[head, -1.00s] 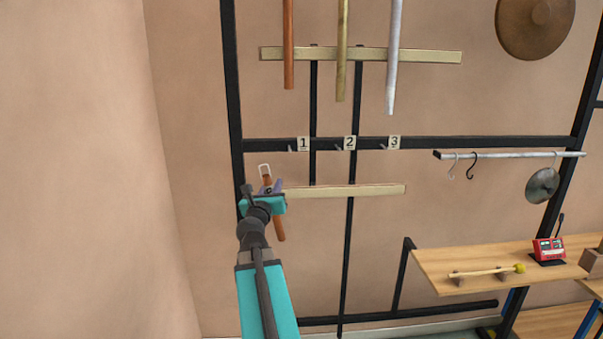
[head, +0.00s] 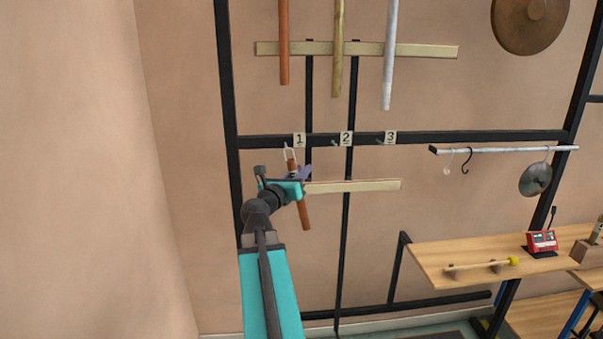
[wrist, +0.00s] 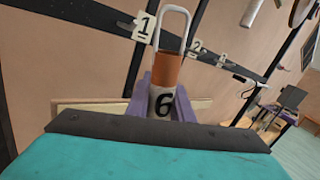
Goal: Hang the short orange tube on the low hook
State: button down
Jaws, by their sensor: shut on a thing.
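The short orange tube (head: 304,212) hangs nearly upright in my gripper (head: 297,174), tilted slightly. A white wire loop (head: 289,154) stands up from its top end. In the wrist view the purple fingers (wrist: 152,97) are shut around the tube (wrist: 167,68) at a white band marked 6. The loop also shows there (wrist: 187,22), beside the number 1 plate (wrist: 143,26). In the head view the loop's top is just left of and below plate 1 (head: 299,140), in front of the black rail. The hook at plate 1 is hard to make out; I cannot tell whether the loop touches it.
Plates 2 (head: 346,138) and 3 (head: 390,137), with small hooks, sit along the black rail (head: 450,137). Long tubes (head: 284,45) hang above. A pale wooden bar (head: 355,186) runs behind my gripper. A shelf (head: 440,262) with a mallet stands at right.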

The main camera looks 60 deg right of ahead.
jog(key=shift+d, duration=0.1)
jog(key=shift+w+d+f+b, duration=0.15)
jog(key=shift+w+d+b, duration=0.2)
jog(key=shift+w+d, duration=0.7)
jog(key=shift+w+d+f+b, duration=0.1)
jog(key=shift+w+d+b, duration=0.2)
jog(key=shift+w+d, duration=0.75)
jog(key=shift+w+d+f+b, duration=0.15)
jog(key=shift+w+d+b, duration=0.3)
jog(key=shift+d, duration=1.1)
jog(key=shift+w+d+f+b, duration=0.3)
jog(key=shift+w+d+f, duration=0.15)
jog(key=shift+f, duration=0.05)
jog(key=c, duration=1.5)
grip_release()
jog(key=shift+f, duration=0.1)
